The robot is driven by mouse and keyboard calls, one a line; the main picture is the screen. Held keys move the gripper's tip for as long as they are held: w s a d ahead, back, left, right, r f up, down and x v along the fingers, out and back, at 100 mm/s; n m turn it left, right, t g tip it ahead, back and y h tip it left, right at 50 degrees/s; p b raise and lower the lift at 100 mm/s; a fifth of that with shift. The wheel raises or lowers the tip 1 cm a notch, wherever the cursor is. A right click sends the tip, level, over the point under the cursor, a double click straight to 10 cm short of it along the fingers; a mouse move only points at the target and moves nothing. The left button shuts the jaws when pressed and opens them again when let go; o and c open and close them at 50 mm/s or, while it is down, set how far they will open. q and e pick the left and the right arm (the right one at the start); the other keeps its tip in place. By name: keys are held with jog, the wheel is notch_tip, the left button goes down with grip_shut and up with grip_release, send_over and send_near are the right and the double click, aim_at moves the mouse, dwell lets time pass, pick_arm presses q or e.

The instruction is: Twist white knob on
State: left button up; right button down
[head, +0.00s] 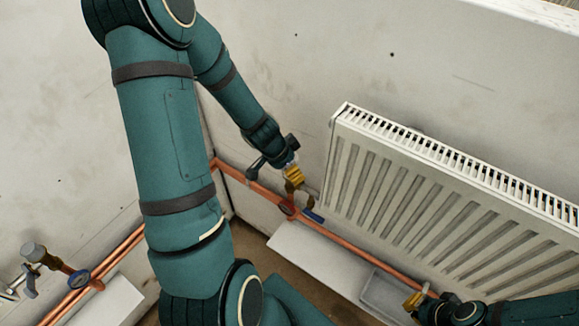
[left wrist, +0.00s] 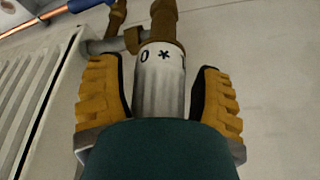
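The white knob (left wrist: 160,80) is a ribbed cylinder with dark "0" and star marks. It sits on a brown brass valve (left wrist: 163,22) in the left wrist view. My left gripper's yellow fingers (left wrist: 160,100) stand on either side of the knob, with a narrow gap on each side; the gripper is open around it. In the head view my left gripper (head: 293,173) is over the valve at the radiator's left end, and hides the knob. My right gripper (head: 413,301) is at the lower right by the copper pipe; I cannot tell whether it is open.
A white radiator (head: 420,205) hangs on the wall to the right. Copper pipes (head: 345,238) run low along the wall. Another valve with a grey knob (head: 33,251) stands at the far left. A white ledge (head: 310,255) and a grey tray (head: 385,295) lie below.

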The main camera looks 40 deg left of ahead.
pick_arm(q)
jog(key=c, duration=0.8)
jog(key=shift+c, duration=0.2)
jog(key=shift+s+f+b, duration=0.1)
jog(key=shift+f+b, duration=0.1)
jog(key=shift+b, duration=0.1)
jog(key=shift+m+h, duration=0.3)
jog(key=shift+m, duration=0.5)
jog(key=shift+f+m+g+b, duration=0.1)
jog(key=shift+m+g+b, duration=0.25)
jog(key=shift+m, duration=0.35)
jog(key=m+b, duration=0.1)
jog(key=m, duration=0.1)
jog(key=m+g+h+b, duration=0.1)
jog(key=m+b, duration=0.1)
jog(key=shift+a+f+m+h, duration=0.1)
jog(key=shift+m+h, duration=0.2)
jog(key=shift+m, duration=0.1)
jog(key=m, duration=0.1)
jog(key=m+g+b, duration=0.1)
jog(key=shift+w+m+h, duration=0.2)
jog(key=shift+m+h, duration=0.1)
jog(key=shift+m, duration=0.1)
jog(key=shift+r+m+g, duration=0.2)
jog(key=shift+m+g, duration=0.05)
jog(key=shift+m, duration=0.45)
